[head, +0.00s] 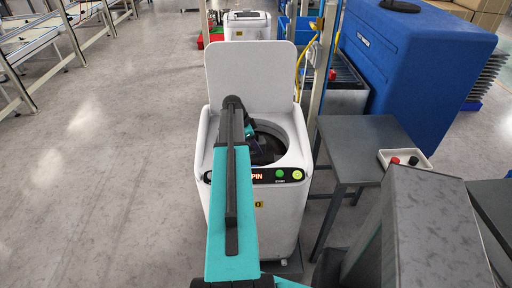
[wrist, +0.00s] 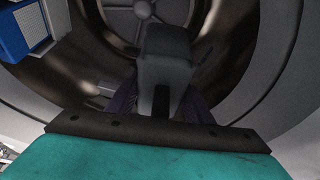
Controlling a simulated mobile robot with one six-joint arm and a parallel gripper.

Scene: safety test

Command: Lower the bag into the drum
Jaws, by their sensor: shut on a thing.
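A white top-loading machine (head: 216,185) stands in the middle of the head view with its lid (head: 250,75) raised. Its round drum (head: 283,138) is open at the top. The lit panel shows the letters "PIN", the start of the word covered by my arm. My gripper (wrist: 165,70) is shut and inside the drum opening, seen against the metal drum wall in the wrist view. Dark purple material, seemingly the bag (wrist: 123,103), shows on both sides of the grey gripper. Most of it is hidden. I cannot tell whether it touches the drum.
A grey table (head: 358,140) stands close on the machine's right, with a small white tray (head: 405,169) holding red and black knobs. A post rises beside the machine. A large blue container (head: 415,70) is behind. Bare floor (head: 110,150) lies to the left.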

